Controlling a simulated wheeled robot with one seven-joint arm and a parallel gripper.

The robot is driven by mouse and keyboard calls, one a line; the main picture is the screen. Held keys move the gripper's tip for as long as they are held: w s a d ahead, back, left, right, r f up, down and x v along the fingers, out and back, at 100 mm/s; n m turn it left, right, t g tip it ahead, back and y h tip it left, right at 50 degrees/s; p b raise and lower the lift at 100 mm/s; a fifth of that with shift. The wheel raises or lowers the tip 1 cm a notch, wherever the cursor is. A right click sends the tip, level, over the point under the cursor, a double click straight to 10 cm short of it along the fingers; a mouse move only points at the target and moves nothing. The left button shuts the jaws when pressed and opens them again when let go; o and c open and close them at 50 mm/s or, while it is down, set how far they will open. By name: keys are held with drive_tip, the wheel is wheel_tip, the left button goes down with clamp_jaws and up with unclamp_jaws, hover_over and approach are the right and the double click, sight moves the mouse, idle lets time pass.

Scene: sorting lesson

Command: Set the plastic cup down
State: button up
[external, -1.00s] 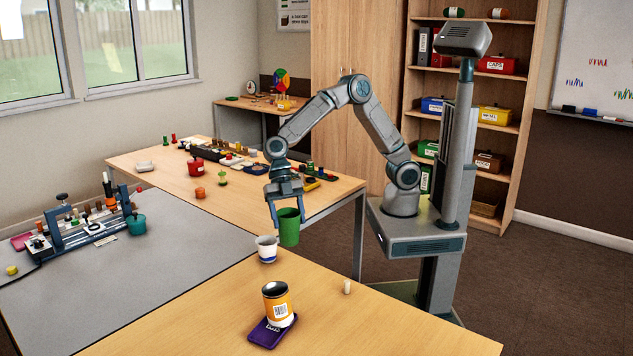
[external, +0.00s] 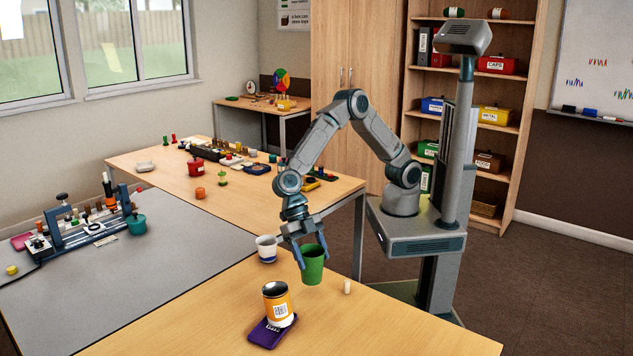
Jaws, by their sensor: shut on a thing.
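The plastic cup (external: 313,267) is green and upright, at the far edge of the near wooden table (external: 390,325). My gripper (external: 310,257) is shut on it, with its fingers reaching down around the cup from above. I cannot tell whether the cup's base touches the table or hangs just above it.
A white and blue cup (external: 267,249) stands just left of the green cup. An orange jar with a dark lid (external: 277,303) stands on a purple pad (external: 262,335) in front. A small cream peg (external: 347,287) stands to the right. The table's right side is clear.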

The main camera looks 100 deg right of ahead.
sight(317, 282)
drive_tip(key=shift+f, duration=2)
drive_tip(key=shift+f, duration=0.15)
drive_tip(key=o, duration=1)
drive_tip(key=shift+c, duration=0.2)
drive_tip(key=shift+r, duration=0.25)
drive_tip(key=v, duration=1.2)
